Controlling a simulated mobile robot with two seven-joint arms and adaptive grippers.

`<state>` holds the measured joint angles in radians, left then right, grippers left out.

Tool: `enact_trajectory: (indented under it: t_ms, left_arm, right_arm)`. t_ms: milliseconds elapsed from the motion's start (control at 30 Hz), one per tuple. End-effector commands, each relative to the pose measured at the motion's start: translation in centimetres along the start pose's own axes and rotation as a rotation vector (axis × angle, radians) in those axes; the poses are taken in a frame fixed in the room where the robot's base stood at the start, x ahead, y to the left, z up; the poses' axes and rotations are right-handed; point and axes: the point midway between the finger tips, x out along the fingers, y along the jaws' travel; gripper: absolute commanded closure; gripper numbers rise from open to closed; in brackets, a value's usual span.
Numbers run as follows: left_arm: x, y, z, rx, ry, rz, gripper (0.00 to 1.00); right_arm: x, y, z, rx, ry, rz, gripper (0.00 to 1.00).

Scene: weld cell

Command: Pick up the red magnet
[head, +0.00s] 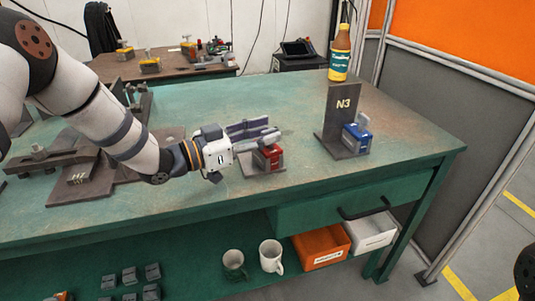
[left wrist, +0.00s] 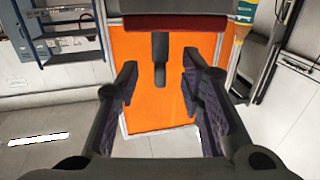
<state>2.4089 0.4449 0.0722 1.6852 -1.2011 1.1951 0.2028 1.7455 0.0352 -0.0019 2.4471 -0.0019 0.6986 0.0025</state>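The red magnet (head: 268,157) sits on a small grey plate (head: 262,171) near the front of the green workbench. My left gripper (head: 268,133) reaches in from the left, just above the magnet, and partly covers it. In the left wrist view the gripper (left wrist: 160,85) is open, with its two fingers apart. A dark block with a red edge, seemingly the magnet (left wrist: 178,22), is at the top of that view, and a dark stub points from it between the fingers. I cannot tell whether anything touches.
Grey fixtures (head: 82,180) occupy the bench's left. Mugs (head: 271,256), an orange bin (head: 321,246) and a white bin (head: 371,232) are below. The bench's back middle (head: 240,95) is clear.

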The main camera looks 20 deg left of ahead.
Motion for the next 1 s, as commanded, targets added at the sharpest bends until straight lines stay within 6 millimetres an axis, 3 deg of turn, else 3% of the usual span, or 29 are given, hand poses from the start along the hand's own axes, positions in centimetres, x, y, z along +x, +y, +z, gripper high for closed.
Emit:
enact_trajectory:
  t_ms: [100, 333, 500, 1000]
  left_arm:
    - [1.5, 0.0, 0.2, 0.001, -0.002, 0.001, 0.65]
    - [1.8, 0.0, 0.0, 0.0, -0.001, -0.001, 0.65]
    - [1.8, 0.0, 0.0, 0.001, -0.001, 0.0, 1.0]
    - [1.8, 0.0, -0.4, 0.001, 0.005, 0.001, 1.0]
  right_arm:
    - [0.3, 0.0, 0.1, 0.0, -0.006, 0.0, 1.0]
    - [0.2, 0.0, 0.1, 0.0, -0.005, 0.0, 1.0]
    - [0.2, 0.0, 0.1, 0.0, -0.005, 0.0, 1.0]
    - [0.2, 0.0, 0.1, 0.0, -0.004, 0.0, 1.0]
